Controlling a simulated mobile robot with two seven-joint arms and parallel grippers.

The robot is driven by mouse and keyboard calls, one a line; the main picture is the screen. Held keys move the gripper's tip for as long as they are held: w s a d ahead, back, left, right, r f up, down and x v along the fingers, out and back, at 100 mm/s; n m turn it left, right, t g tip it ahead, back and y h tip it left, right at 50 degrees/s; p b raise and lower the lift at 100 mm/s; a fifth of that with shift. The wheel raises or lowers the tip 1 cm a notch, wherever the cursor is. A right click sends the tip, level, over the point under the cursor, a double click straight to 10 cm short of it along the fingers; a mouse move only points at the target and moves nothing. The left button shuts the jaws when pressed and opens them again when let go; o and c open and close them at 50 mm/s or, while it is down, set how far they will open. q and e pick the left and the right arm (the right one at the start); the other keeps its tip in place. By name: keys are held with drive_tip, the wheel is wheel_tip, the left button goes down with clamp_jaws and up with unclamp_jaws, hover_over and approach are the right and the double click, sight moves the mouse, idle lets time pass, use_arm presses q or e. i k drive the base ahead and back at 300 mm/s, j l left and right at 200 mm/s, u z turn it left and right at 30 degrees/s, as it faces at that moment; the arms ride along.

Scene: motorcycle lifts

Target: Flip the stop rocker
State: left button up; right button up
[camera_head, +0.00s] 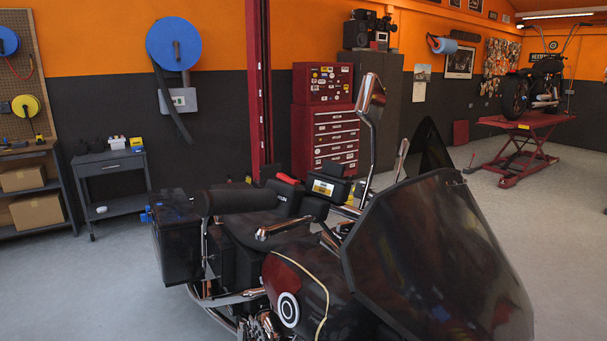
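A black motorcycle (300,275) stands close in front of me. A small red piece (288,178) sits on top of a black housing (285,197) on the bike; it looks like the stop rocker, but its position is too small to tell. White lettering on the housing seems to read "RUN". A black grip (238,201) extends left of it. A chrome lever (281,228) lies nearer to me. A black box with a yellow label (323,187) is just right of the housing. Neither of my grippers is in view.
A chrome mirror (371,96) on a stalk rises right of the housing. A large dark windshield (430,255) fills the lower right. A red tool chest (326,118) and red post (259,90) stand behind. A grey cart (112,165) is at left. Floor at left is clear.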

sight(282, 176)
drive_tip(key=k+l+u, duration=0.3)
drive_tip(key=l, duration=0.2)
drive_tip(key=k+l+u, duration=0.3)
drive_tip(key=l, duration=0.15)
